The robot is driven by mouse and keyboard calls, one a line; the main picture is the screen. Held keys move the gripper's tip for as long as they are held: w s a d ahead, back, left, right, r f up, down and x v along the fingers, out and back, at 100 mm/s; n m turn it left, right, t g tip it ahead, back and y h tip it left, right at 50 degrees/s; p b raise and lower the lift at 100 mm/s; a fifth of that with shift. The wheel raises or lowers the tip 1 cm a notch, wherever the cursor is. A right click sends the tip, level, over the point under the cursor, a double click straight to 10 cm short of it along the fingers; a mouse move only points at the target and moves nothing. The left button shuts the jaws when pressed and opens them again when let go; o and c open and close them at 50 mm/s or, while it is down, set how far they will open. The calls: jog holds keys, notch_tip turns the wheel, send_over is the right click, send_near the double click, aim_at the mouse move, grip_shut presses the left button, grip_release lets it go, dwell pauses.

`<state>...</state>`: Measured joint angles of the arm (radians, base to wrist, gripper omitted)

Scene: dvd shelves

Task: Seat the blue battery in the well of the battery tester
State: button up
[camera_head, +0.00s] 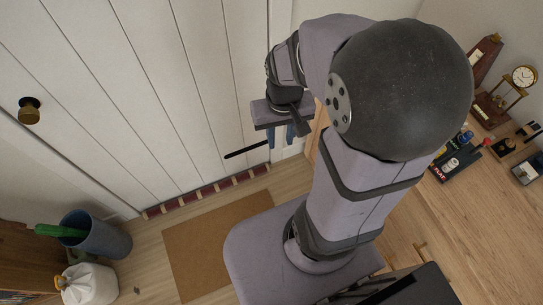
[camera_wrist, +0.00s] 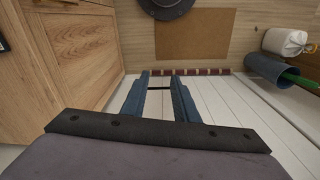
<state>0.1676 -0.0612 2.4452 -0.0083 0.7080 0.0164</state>
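My gripper (camera_head: 281,136) hangs in front of the white plank door, well to the left of the wooden desk. In the wrist view its two blue fingers (camera_wrist: 160,78) stand apart with nothing between them. Small objects sit on the desk at the right of the head view. Among them is a small blue item (camera_head: 463,137), which may be the blue battery. Beside it is a dark box (camera_head: 458,165) with pale lettering, which may be the battery tester. Both are too small to identify surely, and no well can be made out.
The desk top (camera_head: 480,225) has much bare wood. A gold clock (camera_head: 523,76) and a wooden metronome-like piece (camera_head: 485,58) stand at its far end. A blue bin (camera_head: 97,236), a white bag (camera_head: 88,285) and a brown mat (camera_head: 205,255) are on the floor.

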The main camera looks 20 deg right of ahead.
jog(key=s+a+n, duration=0.2)
jog(key=s+a, duration=0.2)
jog(key=shift+a+f+g, duration=0.2)
jog(key=shift+f+g, duration=0.1)
jog(key=shift+f, duration=0.15)
dwell(1.1)
